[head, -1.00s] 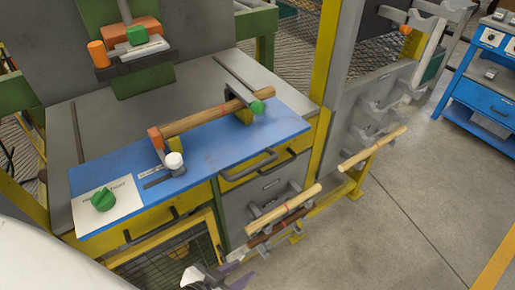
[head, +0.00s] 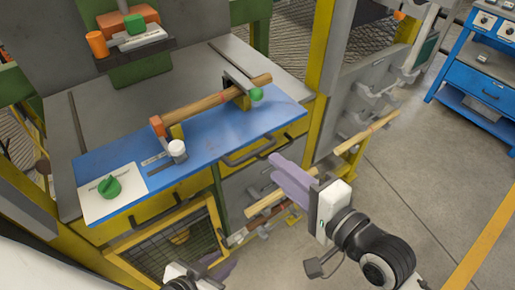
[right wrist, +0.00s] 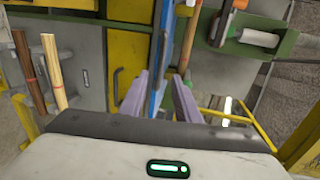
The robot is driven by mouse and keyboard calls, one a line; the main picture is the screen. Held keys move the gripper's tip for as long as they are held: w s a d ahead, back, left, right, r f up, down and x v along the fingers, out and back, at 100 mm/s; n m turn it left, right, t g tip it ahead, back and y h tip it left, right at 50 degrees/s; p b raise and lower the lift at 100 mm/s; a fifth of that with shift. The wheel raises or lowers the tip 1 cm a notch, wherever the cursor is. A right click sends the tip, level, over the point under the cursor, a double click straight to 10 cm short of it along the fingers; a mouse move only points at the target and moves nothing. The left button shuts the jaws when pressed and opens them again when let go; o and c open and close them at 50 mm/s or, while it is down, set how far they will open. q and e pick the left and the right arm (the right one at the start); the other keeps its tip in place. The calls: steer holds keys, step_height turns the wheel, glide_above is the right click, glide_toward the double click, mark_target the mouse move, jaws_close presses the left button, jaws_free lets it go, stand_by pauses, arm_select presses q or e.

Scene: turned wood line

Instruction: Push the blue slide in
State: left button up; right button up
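The blue slide (head: 215,138) is a flat blue panel lying along the front of the grey worktop, with its front edge over the yellow drawers. A wooden spindle (head: 205,105) lies above it between an orange-capped holder and a holder with a green knob. My right gripper (head: 290,178) is in front of the slide's right part, its lavender fingers parted and empty. In the right wrist view the slide's edge (right wrist: 155,75) shows beyond the gap between the fingers; contact cannot be told. My left gripper (head: 215,272) is low at the bottom edge, mostly hidden.
A white plate with a green knob (head: 110,187) sits at the slide's left end. A grey bar handle (head: 250,152) is at the front edge. Wooden rods (head: 368,132) rest on racks at the right. A blue bench (head: 485,85) stands far right, with clear floor between.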

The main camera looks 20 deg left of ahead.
mark_target(259, 152)
steer(key=x, duration=0.9)
jaws_close()
